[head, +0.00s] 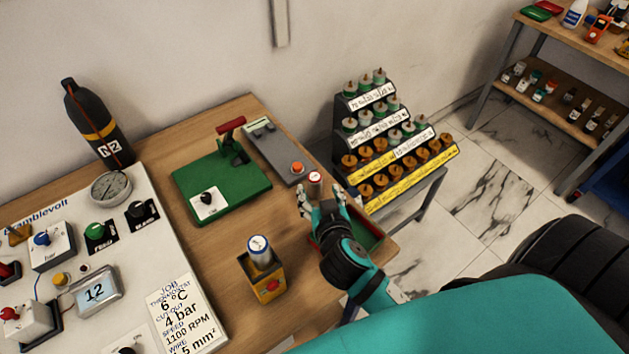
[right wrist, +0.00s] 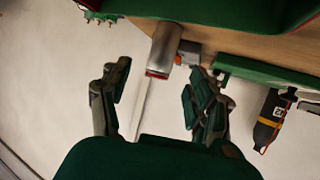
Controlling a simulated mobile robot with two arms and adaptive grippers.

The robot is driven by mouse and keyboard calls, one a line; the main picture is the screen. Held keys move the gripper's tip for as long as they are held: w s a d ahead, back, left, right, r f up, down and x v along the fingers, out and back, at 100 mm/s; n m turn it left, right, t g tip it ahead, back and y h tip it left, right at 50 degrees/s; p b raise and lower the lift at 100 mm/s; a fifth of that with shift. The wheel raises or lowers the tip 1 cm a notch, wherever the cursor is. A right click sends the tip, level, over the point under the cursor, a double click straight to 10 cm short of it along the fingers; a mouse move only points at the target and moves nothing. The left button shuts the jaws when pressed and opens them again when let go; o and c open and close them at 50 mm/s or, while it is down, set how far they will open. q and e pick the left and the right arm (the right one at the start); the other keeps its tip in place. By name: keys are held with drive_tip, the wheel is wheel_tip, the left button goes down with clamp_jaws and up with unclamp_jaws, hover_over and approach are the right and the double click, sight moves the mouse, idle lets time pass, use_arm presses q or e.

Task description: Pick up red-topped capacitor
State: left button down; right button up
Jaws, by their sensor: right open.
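The red-topped capacitor (head: 315,184) is a small pale cylinder standing near the right end of the bench. In the right wrist view it is a silver cylinder (right wrist: 165,45) with a red rim. My right gripper (head: 322,200) is open close beside it, with its fingers pointing toward it. In the right wrist view the gripper (right wrist: 158,80) has one finger on each side, and the capacitor lies between and just beyond the fingertips. I see no clear contact. My left gripper is not in view.
A blue-topped cylinder stands in a yellow holder (head: 266,283). A green board with a red-handled press (head: 220,180) and a grey plate with an orange button (head: 270,155) lie left of the capacitor. A green-and-red tray (head: 373,243) is under my arm. A stepped rack (head: 340,120) stands behind.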

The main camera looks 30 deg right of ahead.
sight(316, 187)
drive_tip(key=shift+w+d+f, duration=0.1)
drive_tip(key=shift+w, duration=0.3)
drive_tip(key=shift+w+d+f+p, duration=0.15)
drive_tip(key=shift+w+p, duration=0.15)
drive_tip(key=shift+w, duration=0.05)
drive_tip(key=p+x, duration=0.1)
drive_tip(key=x, duration=0.2)
drive_tip(key=shift+w+f, duration=0.3)
drive_tip(key=shift+w, duration=0.05)
drive_tip(key=shift+w+d+f, duration=0.15)
drive_tip(key=shift+w+f, duration=0.1)
drive_tip(key=shift+w, duration=0.05)
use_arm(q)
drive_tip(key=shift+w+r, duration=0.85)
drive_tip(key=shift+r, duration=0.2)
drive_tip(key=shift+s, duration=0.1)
use_arm(e)
drive_tip(key=shift+s, duration=0.1)
drive_tip(key=shift+c, duration=1)
clamp_jaws()
drive_tip(key=shift+r, duration=0.1)
